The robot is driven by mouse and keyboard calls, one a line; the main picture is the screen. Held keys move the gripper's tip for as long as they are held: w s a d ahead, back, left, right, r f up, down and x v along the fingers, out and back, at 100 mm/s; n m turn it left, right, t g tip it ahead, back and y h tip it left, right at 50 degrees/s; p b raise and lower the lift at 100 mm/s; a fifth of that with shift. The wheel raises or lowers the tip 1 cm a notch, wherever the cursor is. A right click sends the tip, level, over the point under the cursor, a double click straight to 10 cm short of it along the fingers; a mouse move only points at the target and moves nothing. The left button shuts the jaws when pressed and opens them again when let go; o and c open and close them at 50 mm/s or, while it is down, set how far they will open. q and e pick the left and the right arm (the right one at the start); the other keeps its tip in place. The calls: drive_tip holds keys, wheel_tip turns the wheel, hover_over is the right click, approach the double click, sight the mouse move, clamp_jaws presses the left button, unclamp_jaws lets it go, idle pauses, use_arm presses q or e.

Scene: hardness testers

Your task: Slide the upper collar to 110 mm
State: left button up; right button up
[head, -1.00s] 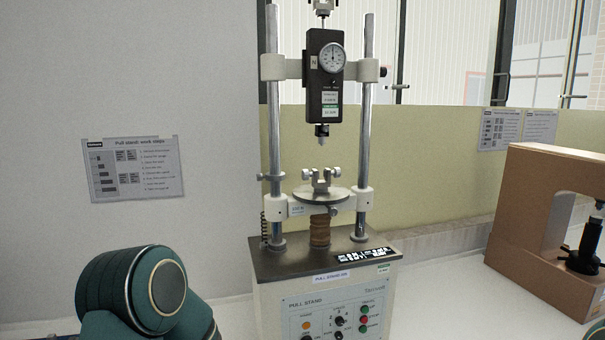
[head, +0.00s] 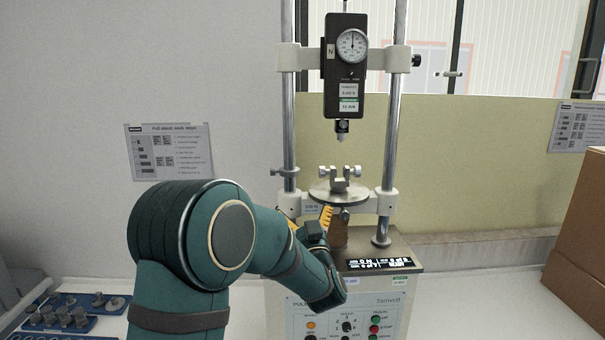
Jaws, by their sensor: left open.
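The pull stand's left column carries a small grey collar (head: 285,172) with a side knob, just above the white lower crosshead (head: 310,202). I take this to be the upper collar; any lower collar is hidden behind my arm. My left gripper (head: 308,216) is in front of the crosshead's left part, below and right of the collar. Its yellow fingertips point up and are apart, holding nothing that I can see. Whether it touches the stand cannot be told. No millimetre scale is readable. My right gripper is out of view.
The force gauge (head: 344,75) hangs on the upper crosshead above the round table (head: 338,193) with its clamp. A blue tray (head: 70,315) of metal parts lies at lower left. The left column above the collar is clear.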

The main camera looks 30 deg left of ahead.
sight(291, 176)
use_arm(q)
drive_tip(key=p+x, duration=0.3)
drive_tip(key=x, duration=1)
drive_tip(key=shift+w+a, duration=0.15)
drive_tip(key=shift+a, duration=0.15)
